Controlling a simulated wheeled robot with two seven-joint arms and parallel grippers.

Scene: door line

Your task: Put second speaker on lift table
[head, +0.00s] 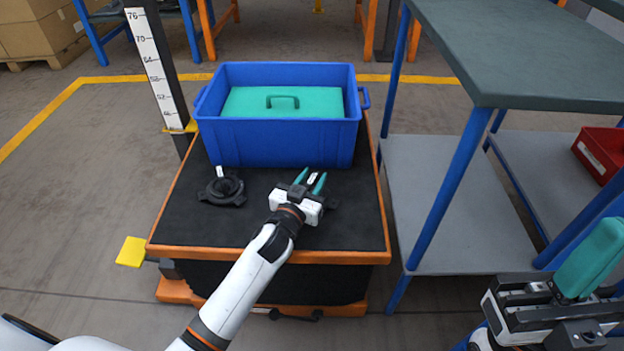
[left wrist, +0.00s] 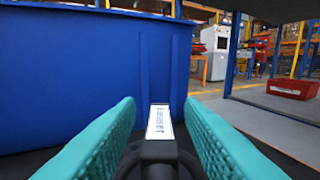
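A black round speaker (head: 222,188) with a white tag lies on the left of the lift table's black top (head: 262,222), which has an orange rim. A second black speaker (head: 331,203), partly hidden by my left gripper (head: 309,181), is low over or on the table's right part. In the left wrist view its black body (left wrist: 160,163) and white tag (left wrist: 160,122) sit between my teal fingers. The fingers are apart around it; whether they press on it I cannot tell. My right gripper (head: 590,258) is at the lower right, away from the table, and its opening is unclear.
A blue bin (head: 278,143) holding a green handled piece (head: 250,101) fills the table's back. A measuring post (head: 155,66) stands at its left. A blue-legged grey bench (head: 530,55) stands close on the right, with a red bin (head: 603,153) beyond.

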